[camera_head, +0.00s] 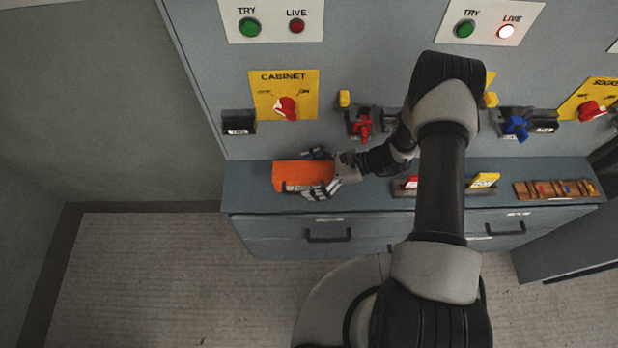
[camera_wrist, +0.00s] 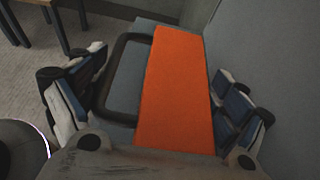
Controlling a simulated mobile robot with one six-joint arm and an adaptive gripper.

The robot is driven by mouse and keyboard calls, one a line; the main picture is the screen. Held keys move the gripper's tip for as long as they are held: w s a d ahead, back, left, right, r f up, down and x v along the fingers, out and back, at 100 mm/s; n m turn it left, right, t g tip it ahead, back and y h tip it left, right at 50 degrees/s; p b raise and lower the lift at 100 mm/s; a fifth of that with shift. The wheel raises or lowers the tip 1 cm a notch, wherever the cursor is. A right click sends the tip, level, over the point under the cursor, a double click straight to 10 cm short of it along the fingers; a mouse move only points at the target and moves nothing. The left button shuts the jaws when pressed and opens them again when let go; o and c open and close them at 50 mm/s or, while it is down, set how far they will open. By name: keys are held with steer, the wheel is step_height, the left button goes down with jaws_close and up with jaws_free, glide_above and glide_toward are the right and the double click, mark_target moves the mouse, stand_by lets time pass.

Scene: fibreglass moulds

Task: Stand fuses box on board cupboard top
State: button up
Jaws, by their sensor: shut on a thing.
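The fuses box (camera_head: 301,174) is an orange box with a white label on its front side. It is at the left end of the grey cupboard top (camera_head: 247,203), below the CABINET switch. My gripper (camera_head: 325,170) reaches it from the right and is shut on it. In the wrist view the orange box (camera_wrist: 174,92) stretches away between the two fingers of my gripper (camera_wrist: 160,105). Whether the box rests on the top or hangs just above it, I cannot tell. The fingers hide part of its right end.
Red and yellow pieces (camera_head: 483,180) stand in a holder on the top, partly behind my arm. A wooden rack (camera_head: 556,190) lies at the right. A grey panel with switches (camera_head: 286,107) rises behind. Drawers with handles (camera_head: 328,235) are below. Floor at left is clear.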

steer(key=shift+f, duration=0.7)
steer(key=shift+f, duration=0.15)
steer(key=o, duration=1.4)
steer(key=shift+d+r, duration=0.2)
steer(key=shift+r, duration=0.1)
steer(key=p+v, duration=0.2)
steer(key=v, duration=0.9)
steer(key=shift+d, duration=0.3)
